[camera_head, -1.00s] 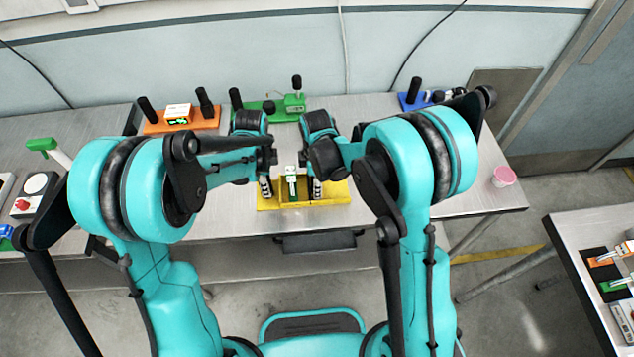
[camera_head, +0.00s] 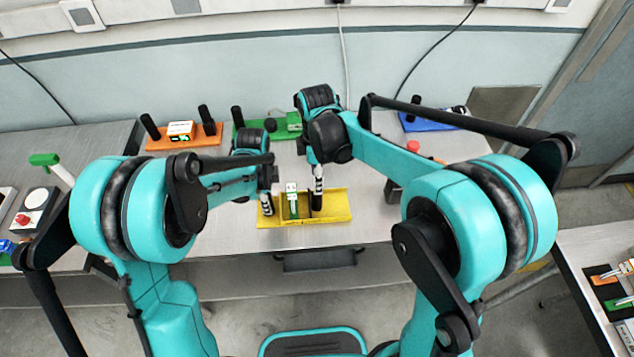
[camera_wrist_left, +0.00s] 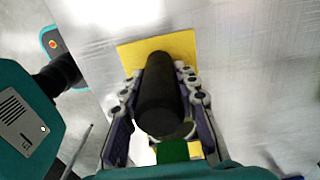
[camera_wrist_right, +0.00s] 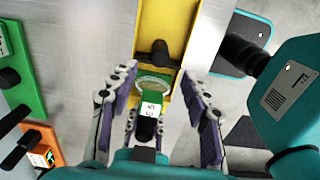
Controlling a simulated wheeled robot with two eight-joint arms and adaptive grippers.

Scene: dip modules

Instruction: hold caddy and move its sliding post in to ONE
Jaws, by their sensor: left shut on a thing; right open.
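The yellow caddy (camera_head: 335,212) lies on the grey table in front of me. My left gripper (camera_head: 268,206) is shut on a black upright post at its left end; the post (camera_wrist_left: 160,98) fills the jaws in the left wrist view. A green and white module (camera_head: 292,200) stands in the middle of the caddy. A second black post (camera_head: 316,201) stands right of it. My right gripper (camera_head: 319,176) is above that post, open and empty. The right wrist view shows the post (camera_wrist_right: 159,55) beyond the open fingers, and the module's small display (camera_wrist_right: 149,112), unreadable.
An orange caddy (camera_head: 160,143) and a green caddy (camera_head: 285,134) stand at the back of the table. A blue one (camera_head: 430,122) is at the back right. A red-topped object (camera_head: 413,146) is partly hidden by my right arm. Table left of the yellow caddy is clear.

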